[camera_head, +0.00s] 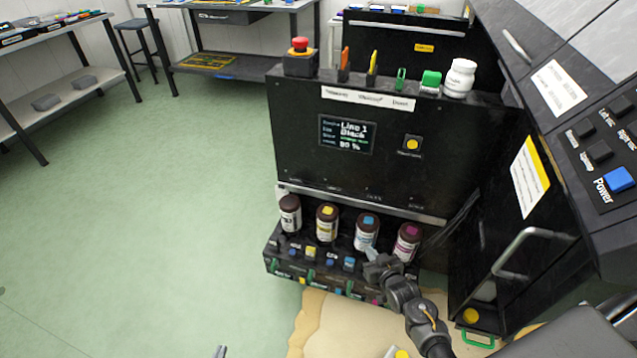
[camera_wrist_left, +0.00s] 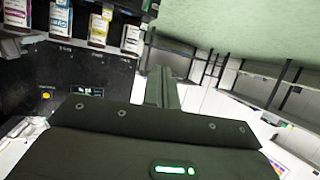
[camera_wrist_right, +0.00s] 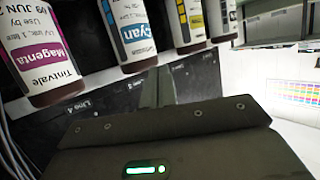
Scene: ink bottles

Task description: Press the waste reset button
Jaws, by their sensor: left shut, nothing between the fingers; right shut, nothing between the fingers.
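A round yellow button (camera_head: 412,144) on a dark square plate sits on the upright black panel, right of the small screen (camera_head: 346,134). The label under it is too small to read. A yellow button also shows in the left wrist view (camera_wrist_left: 47,95). My right gripper (camera_head: 371,256) is shut and empty, low in front of the cyan and magenta bottles, well below the button. Its shut fingers show in the right wrist view (camera_wrist_right: 157,88). My left gripper (camera_head: 220,351) barely shows at the bottom edge; its fingers are shut and empty in the left wrist view (camera_wrist_left: 162,87).
Dark bottles with black, yellow, cyan (camera_head: 367,232) and magenta (camera_head: 407,242) labels stand in a row below the panel. A red emergency knob (camera_head: 300,45) and a white bottle (camera_head: 460,78) stand on top. An open door with a handle (camera_head: 515,255) is at right. Left floor is clear.

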